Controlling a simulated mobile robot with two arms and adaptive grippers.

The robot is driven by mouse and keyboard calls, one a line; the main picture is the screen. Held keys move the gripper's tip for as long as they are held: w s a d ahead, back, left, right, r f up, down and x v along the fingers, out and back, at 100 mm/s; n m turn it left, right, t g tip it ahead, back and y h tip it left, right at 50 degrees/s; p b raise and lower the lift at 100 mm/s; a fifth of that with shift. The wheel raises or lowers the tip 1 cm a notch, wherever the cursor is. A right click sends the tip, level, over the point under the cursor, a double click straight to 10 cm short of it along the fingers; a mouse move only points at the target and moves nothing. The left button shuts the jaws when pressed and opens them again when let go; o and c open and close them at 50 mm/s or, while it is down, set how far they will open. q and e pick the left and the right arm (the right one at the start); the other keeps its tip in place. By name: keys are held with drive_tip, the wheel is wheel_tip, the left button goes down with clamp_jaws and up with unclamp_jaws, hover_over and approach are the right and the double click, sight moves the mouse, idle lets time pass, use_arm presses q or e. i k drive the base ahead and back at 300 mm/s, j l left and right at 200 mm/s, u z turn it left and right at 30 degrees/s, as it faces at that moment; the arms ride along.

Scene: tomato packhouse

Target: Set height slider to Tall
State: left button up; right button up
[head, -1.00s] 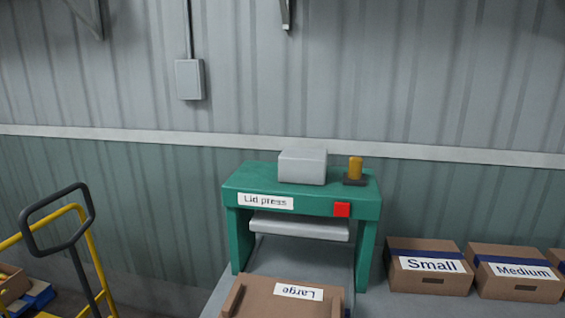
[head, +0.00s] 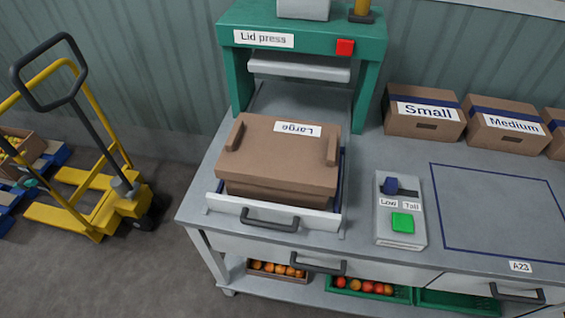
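The height slider's blue knob (head: 391,186) sits on a pale grey control panel (head: 387,232) on the bench. The knob is at the left end of its dark slot, above the "Low" label (head: 388,202). The "Tall" label (head: 412,206) is to its right, below the empty end of the slot. A green square button (head: 402,222) is below the labels. Neither of my grippers is in view.
A closed "Large" box (head: 270,165) sits on a handled tray (head: 225,205) before the green lid press (head: 235,75). "Small" (head: 425,125) and "Medium" (head: 505,137) boxes stand at the back right. A blue-outlined area (head: 500,210) is clear. A yellow pallet truck (head: 105,210) stands left.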

sight(390, 185)
drive_tip(key=l+z, duration=0.1)
drive_tip(key=z, duration=0.35)
drive_tip(key=k+l+z, duration=0.1)
drive_tip(key=z, duration=0.35)
drive_tip(key=k+l, duration=0.1)
drive_tip(key=l, duration=0.25)
